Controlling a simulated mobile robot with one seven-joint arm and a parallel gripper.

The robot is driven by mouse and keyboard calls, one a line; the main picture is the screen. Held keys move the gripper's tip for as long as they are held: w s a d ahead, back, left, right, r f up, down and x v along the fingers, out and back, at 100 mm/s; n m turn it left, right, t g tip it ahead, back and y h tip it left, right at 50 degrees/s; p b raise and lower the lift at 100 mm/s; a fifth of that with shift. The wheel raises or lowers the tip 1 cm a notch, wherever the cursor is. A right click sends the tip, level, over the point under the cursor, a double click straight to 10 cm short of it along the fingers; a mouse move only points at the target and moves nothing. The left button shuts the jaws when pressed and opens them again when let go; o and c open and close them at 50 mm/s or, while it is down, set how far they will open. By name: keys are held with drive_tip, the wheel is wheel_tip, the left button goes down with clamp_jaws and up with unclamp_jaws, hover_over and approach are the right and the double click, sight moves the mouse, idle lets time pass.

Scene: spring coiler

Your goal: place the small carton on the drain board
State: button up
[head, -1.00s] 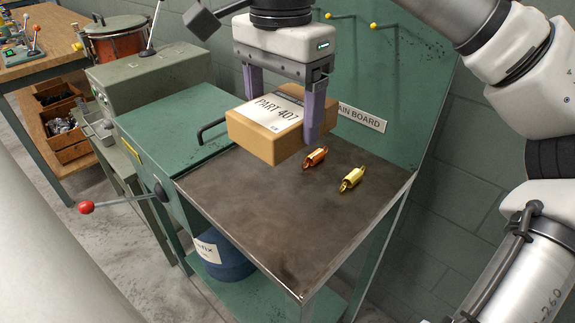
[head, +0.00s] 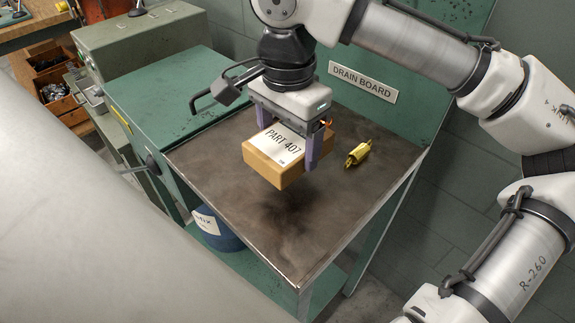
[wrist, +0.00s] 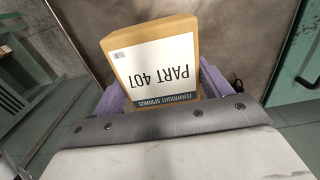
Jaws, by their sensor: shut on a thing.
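The small carton (head: 274,171) is tan with a white label reading PART 407. My gripper (head: 288,149) is shut on it, with a purple finger on either side. The carton also shows between the fingers in the wrist view (wrist: 155,65), its label facing the camera. A dark shadow lies on the brown metal drain board (head: 295,240) in front of the carton, which appears to be held above the surface. The gap under it is hard to judge. A DRAIN BOARD sign (head: 362,82) is on the green panel behind.
A yellow metal spring-like part (head: 358,153) lies on the board right of the carton. An orange one is mostly hidden behind my gripper. A green cabinet with a black handle (head: 205,100) adjoins at left. The board's front is clear.

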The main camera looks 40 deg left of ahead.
sight(287, 139)
drive_tip(key=shift+f, duration=3.05)
drive_tip(key=shift+b, duration=0.3)
drive_tip(key=o, duration=1.2)
drive_tip(key=shift+f, duration=0.15)
wheel_tip(287, 139, up, 12)
drive_tip(key=shift+r+p, duration=0.15)
drive_tip(key=shift+p, duration=0.35)
